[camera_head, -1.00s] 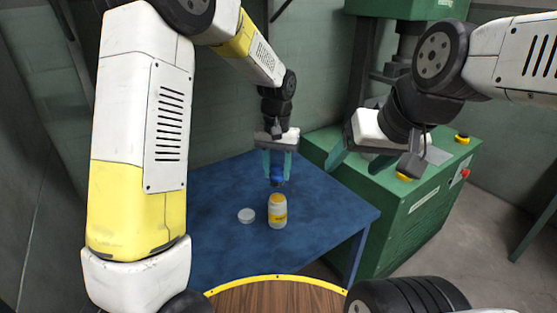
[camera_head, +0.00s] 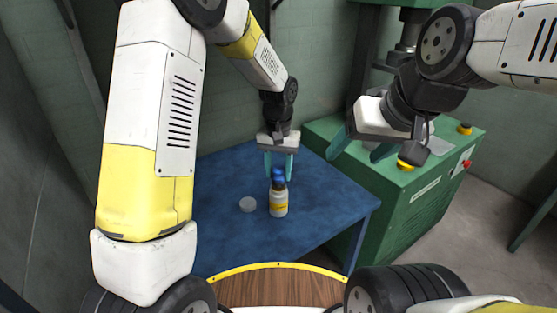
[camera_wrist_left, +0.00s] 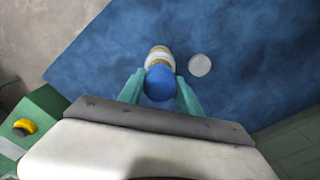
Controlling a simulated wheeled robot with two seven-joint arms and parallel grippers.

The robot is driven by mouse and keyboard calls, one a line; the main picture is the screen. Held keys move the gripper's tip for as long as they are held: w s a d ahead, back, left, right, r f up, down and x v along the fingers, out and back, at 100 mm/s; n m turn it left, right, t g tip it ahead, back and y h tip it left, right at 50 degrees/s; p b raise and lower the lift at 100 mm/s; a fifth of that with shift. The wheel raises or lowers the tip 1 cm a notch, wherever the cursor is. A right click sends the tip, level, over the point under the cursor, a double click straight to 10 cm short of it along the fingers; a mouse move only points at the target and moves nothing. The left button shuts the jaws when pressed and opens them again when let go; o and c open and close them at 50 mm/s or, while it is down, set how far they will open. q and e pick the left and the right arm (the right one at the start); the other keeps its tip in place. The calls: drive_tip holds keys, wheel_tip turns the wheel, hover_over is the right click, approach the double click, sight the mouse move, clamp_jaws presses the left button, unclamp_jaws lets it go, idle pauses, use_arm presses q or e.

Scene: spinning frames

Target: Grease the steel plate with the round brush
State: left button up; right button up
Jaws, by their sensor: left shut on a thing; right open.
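My left gripper (camera_head: 279,167) is shut on the round brush (camera_head: 278,175), of which a blue top shows. The brush points down over a white and yellow bottle (camera_head: 278,204) standing upright on the blue table. A dark part of the brush meets the bottle's mouth; I cannot tell how deep it sits. In the left wrist view the blue brush top (camera_wrist_left: 159,84) covers part of the bottle (camera_wrist_left: 159,56). My right gripper (camera_head: 358,150) is open and empty in front of the green press.
The green press (camera_head: 400,215), with yellow and red buttons, stands at the right. A round wooden top with a yellow rim (camera_head: 280,290) is in front.

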sight(279, 166)
use_arm(q)
drive_tip(key=shift+f, duration=0.55)
idle(1.4)
drive_tip(key=shift+r, duration=3.55)
